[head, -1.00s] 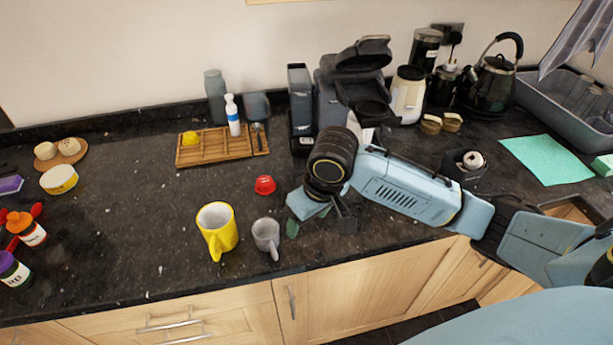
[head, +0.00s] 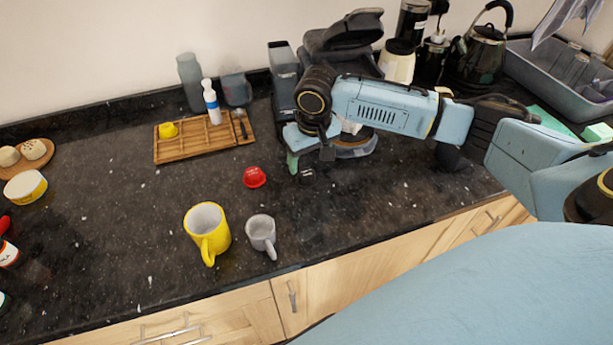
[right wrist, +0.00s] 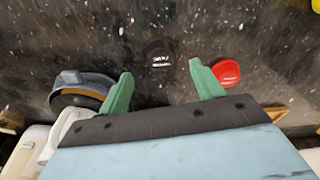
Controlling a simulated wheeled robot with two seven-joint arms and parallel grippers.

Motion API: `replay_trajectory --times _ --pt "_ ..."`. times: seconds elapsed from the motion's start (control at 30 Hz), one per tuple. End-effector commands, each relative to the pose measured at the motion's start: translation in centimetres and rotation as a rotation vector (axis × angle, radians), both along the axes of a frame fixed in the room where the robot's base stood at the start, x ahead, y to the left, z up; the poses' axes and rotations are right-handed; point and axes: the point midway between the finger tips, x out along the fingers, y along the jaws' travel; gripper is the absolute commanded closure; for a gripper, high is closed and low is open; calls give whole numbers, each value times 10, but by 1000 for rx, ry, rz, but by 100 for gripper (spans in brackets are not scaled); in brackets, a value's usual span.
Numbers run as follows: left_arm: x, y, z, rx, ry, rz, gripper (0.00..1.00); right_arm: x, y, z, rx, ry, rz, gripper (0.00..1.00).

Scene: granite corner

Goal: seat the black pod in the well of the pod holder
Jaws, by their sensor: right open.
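The small black pod (head: 307,175) sits on the dark counter, right of the red pod (head: 255,177). My right gripper (head: 309,158) is open above and just behind the black pod. In the right wrist view the black pod (right wrist: 160,54) lies ahead of the gap between the green fingertips (right wrist: 160,78), with nothing held. The red pod (right wrist: 228,72) shows beside the right-hand finger there. A coffee machine with a raised lid (head: 345,32) stands behind my arm, mostly hidden. I cannot clearly make out the pod holder. My left gripper is out of view.
A yellow mug (head: 207,235) and a grey mug (head: 261,233) stand near the front edge. A wooden tray (head: 185,150) holds a yellow pod and white bottle at the back left. A kettle (head: 480,55) and grey bin (head: 550,80) are at the back right.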

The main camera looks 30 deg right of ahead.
Motion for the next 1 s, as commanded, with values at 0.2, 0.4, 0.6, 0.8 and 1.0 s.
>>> replay_trajectory --times 0.2,0.4,0.6,0.8,1.0 --pt "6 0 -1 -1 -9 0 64 6 0 -25 0 2 0 34" --pt "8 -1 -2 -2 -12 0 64 9 0 -49 -1 0 1 34" --pt "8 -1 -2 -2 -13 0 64 10 0 -52 -1 -1 1 34" --pt "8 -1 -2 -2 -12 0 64 9 0 -52 -1 -1 1 51" --pt "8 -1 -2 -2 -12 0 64 9 0 -52 -1 -1 1 77"
